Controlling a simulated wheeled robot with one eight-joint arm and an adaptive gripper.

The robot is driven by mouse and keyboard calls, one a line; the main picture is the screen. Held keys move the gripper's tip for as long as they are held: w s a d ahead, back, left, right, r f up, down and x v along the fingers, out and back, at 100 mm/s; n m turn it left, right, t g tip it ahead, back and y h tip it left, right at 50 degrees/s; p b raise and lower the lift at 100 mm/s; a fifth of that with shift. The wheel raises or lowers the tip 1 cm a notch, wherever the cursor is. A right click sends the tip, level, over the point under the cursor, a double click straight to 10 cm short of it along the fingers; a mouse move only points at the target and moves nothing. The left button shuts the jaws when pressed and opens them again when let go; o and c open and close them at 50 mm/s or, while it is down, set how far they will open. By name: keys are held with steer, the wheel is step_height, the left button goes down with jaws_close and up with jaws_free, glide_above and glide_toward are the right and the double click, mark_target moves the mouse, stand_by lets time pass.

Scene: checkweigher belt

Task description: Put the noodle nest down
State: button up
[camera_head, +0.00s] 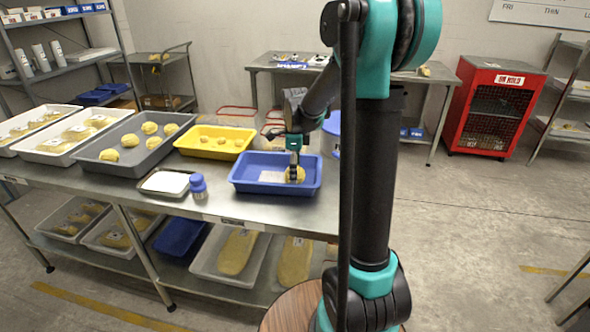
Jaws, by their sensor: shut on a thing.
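The noodle nest (299,174) is a small pale yellow ball at the blue tray. My gripper (294,172) points down over the tray and is shut on the nest. The nest appears inside the blue tray (250,187), toward its right side. I cannot tell whether it touches the tray floor. The fingers hide part of the nest. A pale sheet or label (271,176) lies in the tray to the left of the nest.
A yellow tray (190,151) with small nests stands behind left. A grey tray (85,157) with several nests is further left. A blue-capped bottle (198,187) and a small white-topped tray (166,183) stand left of the blue tray. A red cage cabinet (487,105) stands back right.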

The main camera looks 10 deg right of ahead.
steer(key=o, duration=1.2)
steer(key=shift+r, duration=0.1)
step_height(320, 180, up, 13)
steer(key=shift+s, duration=0.1)
